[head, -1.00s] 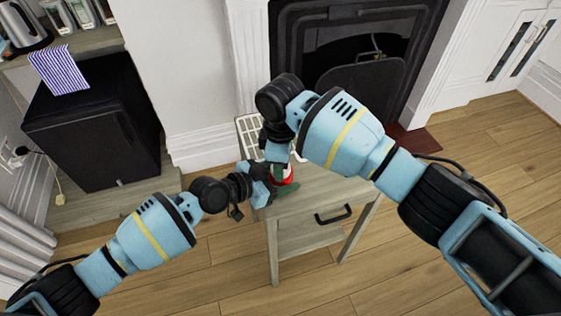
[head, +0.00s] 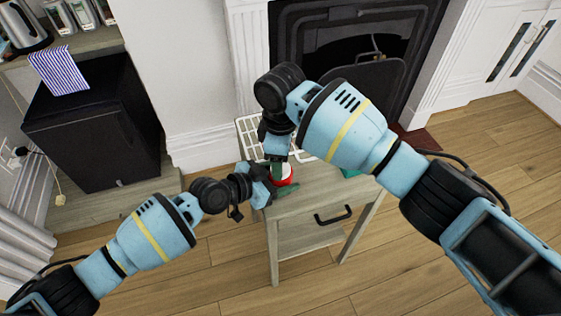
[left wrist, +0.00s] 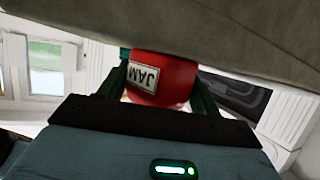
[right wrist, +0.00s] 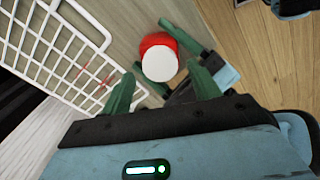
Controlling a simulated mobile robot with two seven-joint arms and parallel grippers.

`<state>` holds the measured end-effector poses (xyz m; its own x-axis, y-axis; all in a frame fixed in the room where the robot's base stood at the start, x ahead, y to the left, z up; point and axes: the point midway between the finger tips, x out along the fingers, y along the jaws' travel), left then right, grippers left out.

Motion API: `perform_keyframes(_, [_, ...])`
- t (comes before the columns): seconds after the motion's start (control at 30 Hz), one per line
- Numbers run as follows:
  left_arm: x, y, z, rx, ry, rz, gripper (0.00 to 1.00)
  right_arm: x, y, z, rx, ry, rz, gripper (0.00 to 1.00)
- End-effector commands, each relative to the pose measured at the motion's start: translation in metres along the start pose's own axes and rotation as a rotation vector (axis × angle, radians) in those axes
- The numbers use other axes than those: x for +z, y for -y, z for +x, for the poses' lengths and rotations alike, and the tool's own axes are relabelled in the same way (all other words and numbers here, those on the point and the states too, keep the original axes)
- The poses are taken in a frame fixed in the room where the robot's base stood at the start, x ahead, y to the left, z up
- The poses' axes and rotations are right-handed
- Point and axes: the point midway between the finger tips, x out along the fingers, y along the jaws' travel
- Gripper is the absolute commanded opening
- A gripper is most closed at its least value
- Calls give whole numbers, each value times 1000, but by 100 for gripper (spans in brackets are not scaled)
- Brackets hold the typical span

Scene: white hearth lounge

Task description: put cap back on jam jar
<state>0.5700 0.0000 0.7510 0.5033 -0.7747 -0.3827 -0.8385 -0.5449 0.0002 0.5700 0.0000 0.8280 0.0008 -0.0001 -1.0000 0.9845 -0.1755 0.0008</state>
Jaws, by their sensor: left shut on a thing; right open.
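The red jam jar (head: 287,180) stands upright on the small wooden table (head: 313,205). Its JAM label (left wrist: 144,77) shows in the left wrist view. A white disc that looks like the cap (right wrist: 160,65) covers the jar's top in the right wrist view; how tightly it sits cannot be told. My left gripper (left wrist: 162,85) is shut around the jar's sides, low at the table. My right gripper (right wrist: 162,84) is open and empty, with its fingers above and near the cap.
A white wire rack (right wrist: 62,48) lies on the table beside the jar, with red marks showing through it. A teal item (head: 350,173) is partly hidden behind my right arm. The table front has a black handle (head: 333,215). A fireplace (head: 345,50) stands behind.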

Motion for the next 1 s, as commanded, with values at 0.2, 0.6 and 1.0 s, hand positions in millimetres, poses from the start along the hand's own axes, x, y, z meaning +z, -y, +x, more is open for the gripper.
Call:
perform_keyframes(0.2, [1,0,0,0,1,0,0,0,0,-19,0,-1,1,61])
perform_keyframes(0.6, [1,0,0,0,1,0,0,0,0,-22,0,0,-15,60])
perform_keyframes(1.0, [1,0,0,0,1,0,0,-2,-1,-44,9,0,-532,60])
